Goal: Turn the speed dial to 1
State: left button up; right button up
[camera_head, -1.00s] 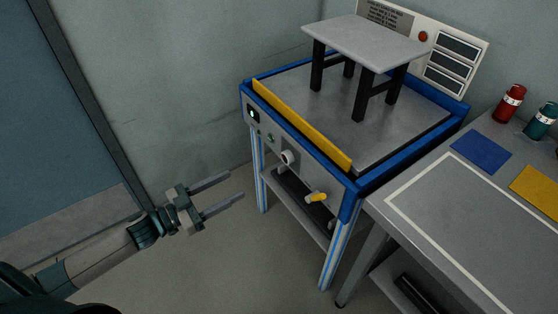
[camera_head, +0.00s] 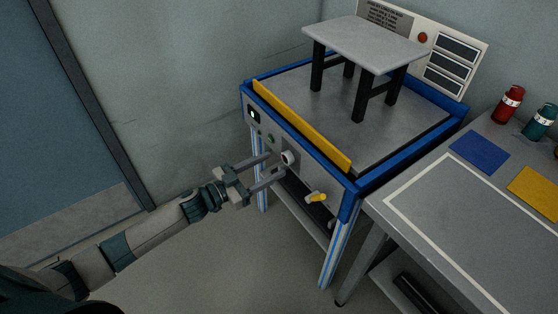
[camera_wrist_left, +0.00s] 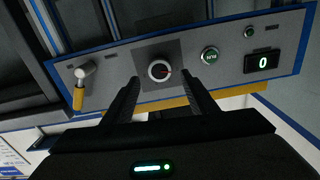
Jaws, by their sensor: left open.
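The speed dial (camera_head: 289,157) is a round pale knob on the front panel of the blue-framed test machine. My right gripper is not in view.
A yellow-handled lever (camera_head: 316,197) and a green button (camera_wrist_left: 210,56) flank the dial. A display (camera_wrist_left: 263,63) reads 0. A grey stool (camera_head: 366,45) stands on the machine behind a yellow bar (camera_head: 300,125). A grey table (camera_head: 460,230) stands at right.

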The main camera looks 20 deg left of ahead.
aim_at(285, 159)
pick_arm(q)
jog(key=shift+x, duration=2)
jog(key=c, duration=1.1)
